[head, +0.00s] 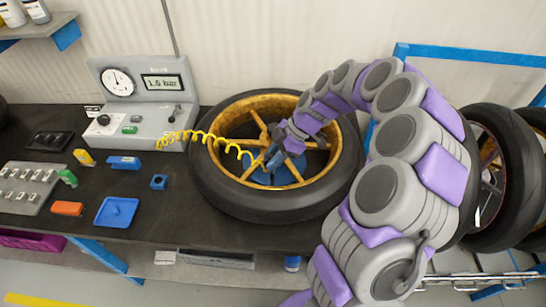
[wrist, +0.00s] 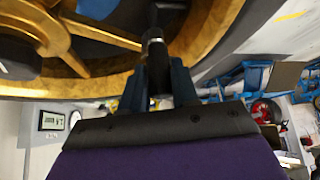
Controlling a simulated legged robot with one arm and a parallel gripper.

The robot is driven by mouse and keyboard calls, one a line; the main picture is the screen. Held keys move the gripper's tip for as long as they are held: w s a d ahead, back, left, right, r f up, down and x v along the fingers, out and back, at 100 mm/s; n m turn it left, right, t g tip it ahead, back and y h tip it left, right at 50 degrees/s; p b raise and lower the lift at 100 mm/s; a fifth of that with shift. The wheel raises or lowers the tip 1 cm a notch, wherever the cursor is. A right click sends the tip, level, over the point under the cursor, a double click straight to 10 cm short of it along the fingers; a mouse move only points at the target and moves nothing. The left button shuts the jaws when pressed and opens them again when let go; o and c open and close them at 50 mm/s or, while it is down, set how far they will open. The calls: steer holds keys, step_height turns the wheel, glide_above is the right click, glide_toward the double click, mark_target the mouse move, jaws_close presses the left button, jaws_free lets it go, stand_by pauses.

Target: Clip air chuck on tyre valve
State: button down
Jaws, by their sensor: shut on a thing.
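The wheel, with a black tyre (head: 225,200) and a gold spoked rim (head: 236,178), lies flat on the dark bench. My gripper (head: 273,158) is over the rim's inside, right of its middle. In the wrist view my gripper (wrist: 157,90) is shut on the dark air chuck (wrist: 154,52), which points up at the gold rim (wrist: 100,82). A dark piece shows just beyond the chuck's tip; I cannot tell whether it is the valve or whether the chuck touches it. The yellow coiled hose (head: 203,137) runs from the gauge unit (head: 140,100) to my gripper.
Left of the wheel lie a blue tray (head: 117,211), a small blue block (head: 158,182), an orange block (head: 67,208) and a grey rack (head: 25,187). More wheels (head: 510,150) stand at the right. The gauge display reads about 1.6 bar.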

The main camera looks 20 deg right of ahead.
steer(key=c, duration=0.8)
jaws_free()
steer(key=shift+o, duration=0.6)
steer(key=o, duration=0.3)
steer(key=shift+r+p, duration=0.4)
steer(key=shift+r, duration=3.1)
